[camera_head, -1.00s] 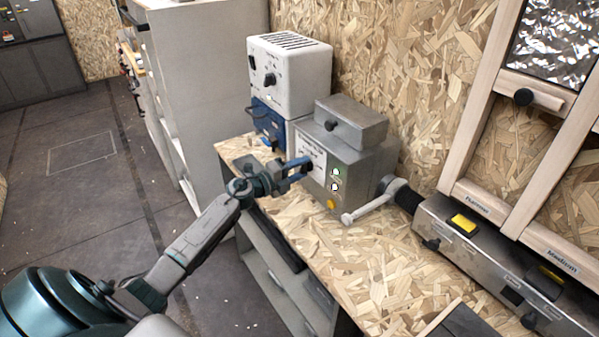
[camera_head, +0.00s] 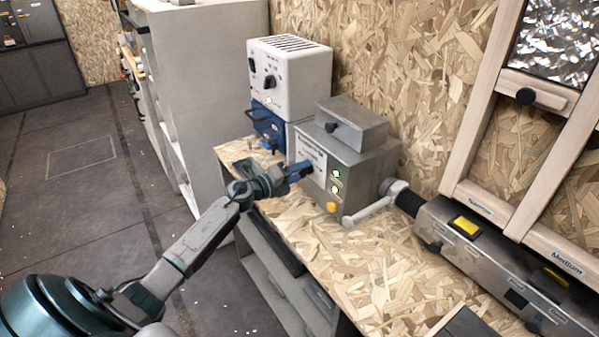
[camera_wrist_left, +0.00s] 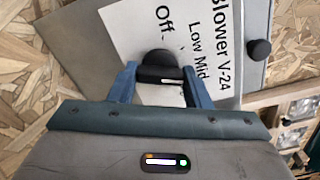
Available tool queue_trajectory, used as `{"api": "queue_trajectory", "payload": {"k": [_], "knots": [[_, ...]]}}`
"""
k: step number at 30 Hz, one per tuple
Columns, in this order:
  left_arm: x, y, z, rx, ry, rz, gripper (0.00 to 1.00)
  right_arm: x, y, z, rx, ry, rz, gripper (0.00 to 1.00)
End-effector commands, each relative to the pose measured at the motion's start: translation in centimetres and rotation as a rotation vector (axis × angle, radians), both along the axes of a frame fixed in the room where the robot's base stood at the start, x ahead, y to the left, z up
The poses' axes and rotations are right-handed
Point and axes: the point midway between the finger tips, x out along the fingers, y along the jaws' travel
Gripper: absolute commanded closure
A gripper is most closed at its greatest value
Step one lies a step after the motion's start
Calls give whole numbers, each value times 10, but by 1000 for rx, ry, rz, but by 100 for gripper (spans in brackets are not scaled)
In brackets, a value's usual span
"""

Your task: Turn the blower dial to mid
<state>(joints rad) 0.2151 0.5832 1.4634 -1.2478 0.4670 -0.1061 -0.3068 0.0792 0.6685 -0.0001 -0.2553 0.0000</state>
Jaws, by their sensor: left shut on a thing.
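The blower box is a grey metal case (camera_head: 365,165) on the workbench. Its white label (camera_head: 310,158) also shows in the left wrist view (camera_wrist_left: 135,30), reading "Blower V-24" with Off, Low and Mid. My left gripper (camera_head: 302,170) is at the front face of this box. In the left wrist view its two blue fingers (camera_wrist_left: 160,76) close on the black dial (camera_wrist_left: 160,66) from both sides. A white mark shows on the dial, but I cannot tell which word it points at. In the head view the gripper hides the dial. My right gripper is not in view.
A white box with knobs (camera_head: 300,85) stands on a blue unit (camera_head: 268,122) behind the blower box. A lever (camera_head: 370,210) and a metal rail unit with yellow buttons (camera_head: 490,255) lie to the right.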

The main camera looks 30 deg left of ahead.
Motion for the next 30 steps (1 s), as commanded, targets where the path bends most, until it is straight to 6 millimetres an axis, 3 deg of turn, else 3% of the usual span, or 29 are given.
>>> {"api": "queue_trajectory", "payload": {"k": [1,4,17,26,30], "knots": [[-1,-1,-3,0,5,-3,54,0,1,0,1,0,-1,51],[-1,0,-3,0,4,-2,35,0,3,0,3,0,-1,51],[-9,4,-3,2,3,-1,35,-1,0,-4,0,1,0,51],[-56,23,-6,6,6,-2,35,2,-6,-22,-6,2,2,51],[-73,30,-6,4,4,-3,35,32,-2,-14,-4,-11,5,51]]}}
